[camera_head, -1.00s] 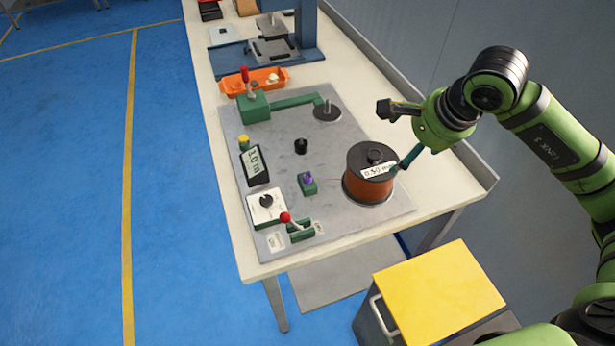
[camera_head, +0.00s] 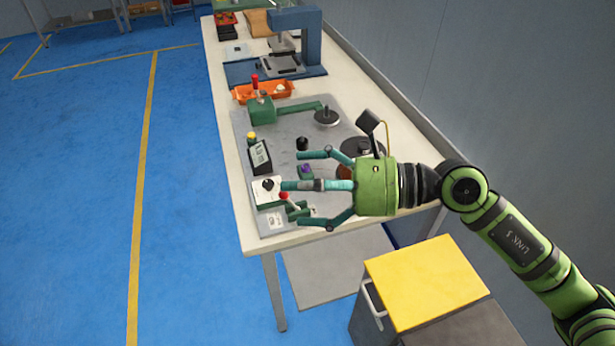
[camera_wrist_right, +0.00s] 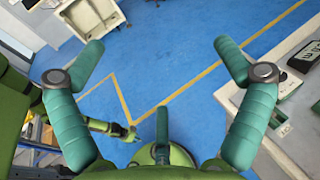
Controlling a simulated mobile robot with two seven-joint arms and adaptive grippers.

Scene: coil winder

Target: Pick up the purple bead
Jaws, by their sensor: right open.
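The small purple bead (camera_head: 306,168) sits on a green block on the grey machine plate, in the camera_head view. My right gripper (camera_head: 300,188) is open and empty, with its fingers spread and pointing left. In the picture one finger passes just above the bead and another just below it; its height over the plate is hard to judge. In the right wrist view the spread fingers of my right gripper (camera_wrist_right: 160,60) have only floor and bench edge between them, and I cannot make out the bead there.
The wire spool (camera_head: 362,146) is partly hidden behind my right gripper. A black knob (camera_head: 302,143), a display (camera_head: 261,156) and a red-knobbed lever (camera_head: 284,196) stand close by. An orange tray (camera_head: 262,91) lies farther back. A yellow-topped cabinet (camera_head: 425,280) stands in front.

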